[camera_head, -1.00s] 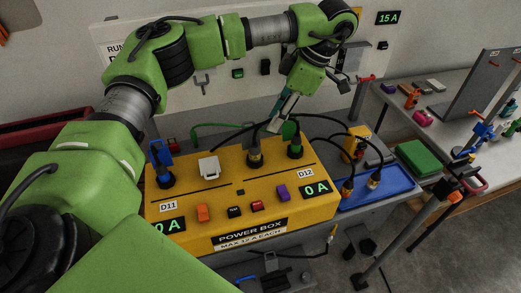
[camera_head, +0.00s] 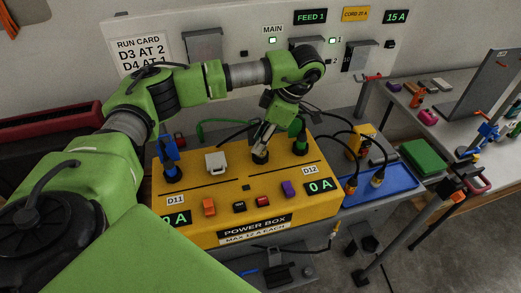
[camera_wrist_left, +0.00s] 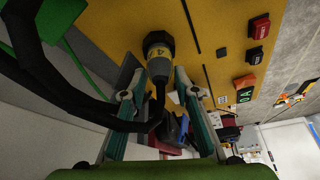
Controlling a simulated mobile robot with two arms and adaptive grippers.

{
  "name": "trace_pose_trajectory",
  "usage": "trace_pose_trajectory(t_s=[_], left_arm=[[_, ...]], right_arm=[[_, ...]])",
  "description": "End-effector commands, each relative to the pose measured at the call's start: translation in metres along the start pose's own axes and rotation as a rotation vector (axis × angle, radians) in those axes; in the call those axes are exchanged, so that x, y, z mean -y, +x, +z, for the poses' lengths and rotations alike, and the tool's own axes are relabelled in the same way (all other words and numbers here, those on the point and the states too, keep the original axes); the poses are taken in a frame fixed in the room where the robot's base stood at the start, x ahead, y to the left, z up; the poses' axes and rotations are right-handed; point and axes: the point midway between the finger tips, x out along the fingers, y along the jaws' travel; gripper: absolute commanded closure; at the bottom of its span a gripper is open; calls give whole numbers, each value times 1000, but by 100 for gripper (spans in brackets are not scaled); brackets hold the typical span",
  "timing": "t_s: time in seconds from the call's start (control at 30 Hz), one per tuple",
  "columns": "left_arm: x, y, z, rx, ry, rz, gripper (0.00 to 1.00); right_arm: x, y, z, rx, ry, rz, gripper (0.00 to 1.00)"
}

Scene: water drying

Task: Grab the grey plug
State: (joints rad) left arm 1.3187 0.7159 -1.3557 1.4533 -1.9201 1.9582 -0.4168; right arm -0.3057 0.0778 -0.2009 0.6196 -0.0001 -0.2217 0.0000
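My left gripper (camera_head: 263,137) is right above the grey plug, pointing down. In the left wrist view the gripper (camera_wrist_left: 158,78) is open, with one finger on each side of the grey plug (camera_wrist_left: 158,48) and its black cable. The plug's body sits just beyond the fingertips. I cannot tell whether either finger touches it. My right gripper is not in view.
Black cables loop from the plugs to the right, close to my left fingers. A blue tray (camera_head: 388,185) with upright connectors is right of the box. A white switch cover (camera_head: 216,163) stands left of the grey plug. A wall panel (camera_head: 215,85) is behind my arm.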

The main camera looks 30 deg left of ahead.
Motion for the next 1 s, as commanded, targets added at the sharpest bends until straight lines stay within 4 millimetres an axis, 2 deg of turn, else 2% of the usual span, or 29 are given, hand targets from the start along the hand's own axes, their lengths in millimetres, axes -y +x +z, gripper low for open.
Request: trace_pose_trajectory(t_s=[0.17, 0.27, 0.3, 0.5, 0.77, 1.0], left_arm=[[0, 1, 0, 0, 0, 0, 72], [0, 0, 0, 0, 0, 0, 95], [0, 0, 0, 0, 0, 0, 100], [0, 0, 0, 0, 0, 1, 100], [-1, -5, -1, 2, -1, 3, 100], [0, -34, -11, 3, 0, 7, 100]], right_arm=[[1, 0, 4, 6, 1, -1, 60], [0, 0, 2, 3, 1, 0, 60], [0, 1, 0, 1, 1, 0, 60], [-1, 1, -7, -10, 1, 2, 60], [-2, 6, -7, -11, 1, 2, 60], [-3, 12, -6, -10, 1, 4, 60]])
